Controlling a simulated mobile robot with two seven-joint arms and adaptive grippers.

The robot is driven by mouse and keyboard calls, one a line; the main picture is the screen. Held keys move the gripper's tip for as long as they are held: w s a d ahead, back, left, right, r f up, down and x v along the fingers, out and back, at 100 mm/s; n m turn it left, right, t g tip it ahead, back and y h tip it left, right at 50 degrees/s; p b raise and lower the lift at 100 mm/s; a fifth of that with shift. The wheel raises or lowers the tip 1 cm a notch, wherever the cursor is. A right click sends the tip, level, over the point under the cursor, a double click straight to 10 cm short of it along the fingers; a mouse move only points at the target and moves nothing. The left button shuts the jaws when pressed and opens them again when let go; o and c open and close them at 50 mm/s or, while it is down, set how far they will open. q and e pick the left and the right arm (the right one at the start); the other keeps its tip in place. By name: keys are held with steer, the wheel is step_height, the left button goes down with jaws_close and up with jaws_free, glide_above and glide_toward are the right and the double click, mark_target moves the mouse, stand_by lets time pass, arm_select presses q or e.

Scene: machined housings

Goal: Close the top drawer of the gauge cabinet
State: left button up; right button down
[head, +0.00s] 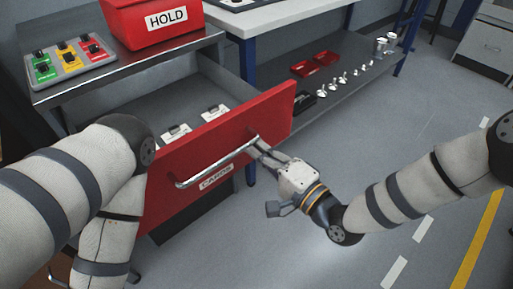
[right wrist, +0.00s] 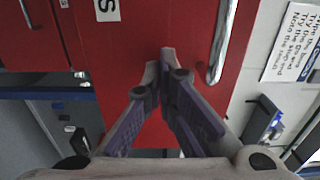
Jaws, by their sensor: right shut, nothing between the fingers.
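The top drawer of the gauge cabinet stands pulled out, its red front (head: 175,206) facing right in the head view. The front has a silver bar handle (head: 215,165) and a label reading CARDS (head: 216,178). My right gripper (head: 257,144) is shut and empty at the handle's right end, close to the red front. In the right wrist view, its fingertips (right wrist: 167,60) point at the red front (right wrist: 160,25), beside the handle (right wrist: 222,40). I cannot tell whether they touch. My left arm crosses the left side of the head view; its gripper is out of frame.
White cards (head: 213,112) lie inside the drawer. A red HOLD box (head: 155,22) and a button panel (head: 70,58) stand on the cabinet top. A workbench with a lower shelf (head: 335,82) is behind. The floor (head: 400,130) at the right is clear.

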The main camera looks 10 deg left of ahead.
steer(key=shift+w+a, duration=0.25)
steer(key=shift+a, duration=0.1)
